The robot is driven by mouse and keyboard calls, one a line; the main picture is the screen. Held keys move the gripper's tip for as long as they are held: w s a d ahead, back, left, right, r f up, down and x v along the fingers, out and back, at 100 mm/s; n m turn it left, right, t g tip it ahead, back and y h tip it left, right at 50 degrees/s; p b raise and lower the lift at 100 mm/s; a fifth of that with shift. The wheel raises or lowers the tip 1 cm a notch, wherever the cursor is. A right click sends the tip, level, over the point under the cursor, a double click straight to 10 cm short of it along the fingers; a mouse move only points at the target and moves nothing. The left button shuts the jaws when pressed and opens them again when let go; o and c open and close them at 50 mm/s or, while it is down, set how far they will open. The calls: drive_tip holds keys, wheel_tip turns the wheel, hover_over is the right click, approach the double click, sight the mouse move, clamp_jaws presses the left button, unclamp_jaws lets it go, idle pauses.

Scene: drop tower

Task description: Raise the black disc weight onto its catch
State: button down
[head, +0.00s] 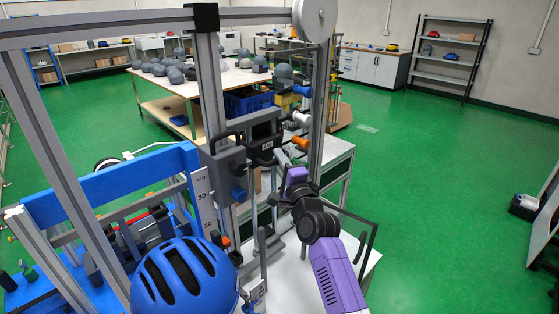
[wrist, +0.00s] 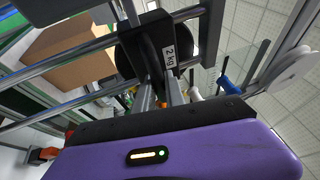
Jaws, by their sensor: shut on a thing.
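The black weight (head: 264,143) sits on the upright guide rods of the drop tower, above the middle of the frame. In the wrist view the black weight (wrist: 152,45) has a round part, a block and a white "2 kg" label, and the rods pass on either side of it. My gripper (head: 284,161) reaches it from the lower right. In the wrist view my gripper's fingers (wrist: 162,92) are shut on a black part of the weight. A grey block (head: 224,168) with a blue knob stands just left of the weight. I cannot tell where the catch is.
A blue helmet (head: 185,277) is at the front, below a centimetre scale (head: 203,197). An orange-handled peg (head: 300,143) and others stick out on the tower's right post.

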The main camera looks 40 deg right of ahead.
drive_tip(key=shift+r, duration=0.5)
drive_tip(key=c, duration=1.4)
unclamp_jaws()
drive_tip(key=shift+f, duration=0.35)
drive_tip(key=v, duration=0.7)
drive_tip(key=shift+s+a, duration=0.15)
drive_tip(key=shift+s, duration=0.25)
drive_tip(key=shift+f, duration=0.1)
